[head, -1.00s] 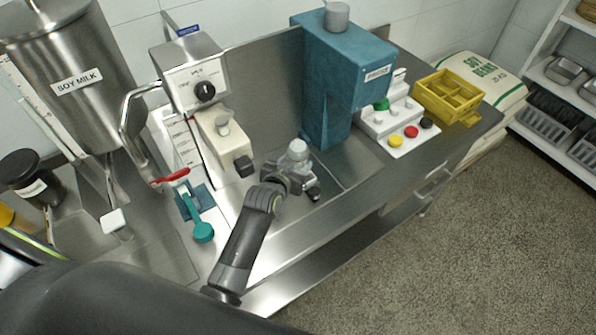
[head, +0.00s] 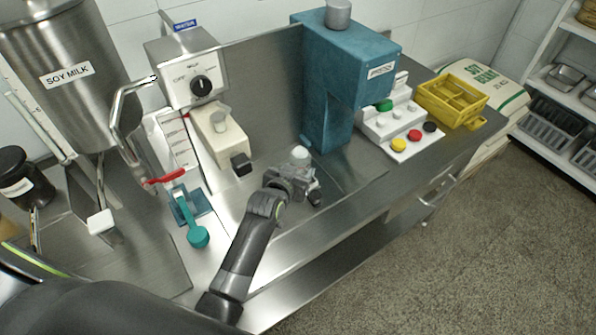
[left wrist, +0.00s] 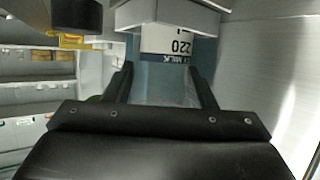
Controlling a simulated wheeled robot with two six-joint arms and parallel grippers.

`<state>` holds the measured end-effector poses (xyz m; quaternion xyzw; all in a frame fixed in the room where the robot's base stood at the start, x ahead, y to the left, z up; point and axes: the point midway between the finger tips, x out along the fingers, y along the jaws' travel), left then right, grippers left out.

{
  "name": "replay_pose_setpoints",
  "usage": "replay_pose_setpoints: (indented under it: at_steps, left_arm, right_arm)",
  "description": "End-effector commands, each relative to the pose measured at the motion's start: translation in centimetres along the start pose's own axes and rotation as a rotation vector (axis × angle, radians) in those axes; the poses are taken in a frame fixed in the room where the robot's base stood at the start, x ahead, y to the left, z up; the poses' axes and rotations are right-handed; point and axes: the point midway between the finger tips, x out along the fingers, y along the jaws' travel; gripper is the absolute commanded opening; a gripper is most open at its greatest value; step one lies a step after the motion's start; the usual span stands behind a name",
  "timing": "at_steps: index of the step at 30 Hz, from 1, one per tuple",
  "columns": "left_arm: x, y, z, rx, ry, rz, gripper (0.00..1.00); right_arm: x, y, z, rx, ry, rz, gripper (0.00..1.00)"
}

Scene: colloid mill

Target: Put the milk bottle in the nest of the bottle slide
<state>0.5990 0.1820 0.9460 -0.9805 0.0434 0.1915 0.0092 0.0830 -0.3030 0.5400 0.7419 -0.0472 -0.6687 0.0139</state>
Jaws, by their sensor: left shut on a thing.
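The milk bottle (left wrist: 165,75) is clear with a white printed label. It sits between the two fingers of my left gripper (left wrist: 163,95) in the left wrist view. In the head view its pale top (head: 300,153) shows just beyond my left gripper (head: 308,184), over the steel counter in front of the teal press. The gripper hides most of the bottle there, and I cannot tell whether its base touches anything. A teal piece with a round-ended handle (head: 197,236) lies to the left; I cannot tell whether it is the bottle slide. No nest shows clearly. My right gripper is out of view.
The teal press (head: 345,75) stands behind the gripper. The mill's control box (head: 190,80) with its cream arm (head: 220,140) is to the left, near my gripper. A button panel (head: 398,128) and a yellow crate (head: 452,98) are to the right.

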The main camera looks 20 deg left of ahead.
Motion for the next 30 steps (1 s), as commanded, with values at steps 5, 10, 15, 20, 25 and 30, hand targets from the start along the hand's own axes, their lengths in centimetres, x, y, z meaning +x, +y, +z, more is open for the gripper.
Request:
replay_pose_setpoints:
  at_steps: [5, 10, 15, 20, 25, 30]
  left_arm:
    - [0.1, 0.0, 0.2, 0.0, -0.001, 0.0, 0.64]
    - [0.1, 0.0, 0.2, 0.0, -0.001, 0.0, 0.73]
    - [0.1, 0.0, 0.2, 0.0, -0.001, 0.0, 0.73]
    - [-0.6, 0.0, 0.1, -0.002, -0.001, 0.0, 0.73]
    - [-2.7, 0.0, 0.1, -0.003, 0.0, -0.001, 0.73]
    - [-5.5, 0.0, 0.1, -0.003, 0.001, -0.001, 0.73]
  right_arm:
    - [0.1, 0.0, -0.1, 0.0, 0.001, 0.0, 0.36]
    - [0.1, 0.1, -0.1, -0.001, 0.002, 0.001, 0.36]
    - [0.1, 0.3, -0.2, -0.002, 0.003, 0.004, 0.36]
    - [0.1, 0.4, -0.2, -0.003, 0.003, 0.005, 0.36]
    - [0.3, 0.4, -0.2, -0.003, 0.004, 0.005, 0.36]
    - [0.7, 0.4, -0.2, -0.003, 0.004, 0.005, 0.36]
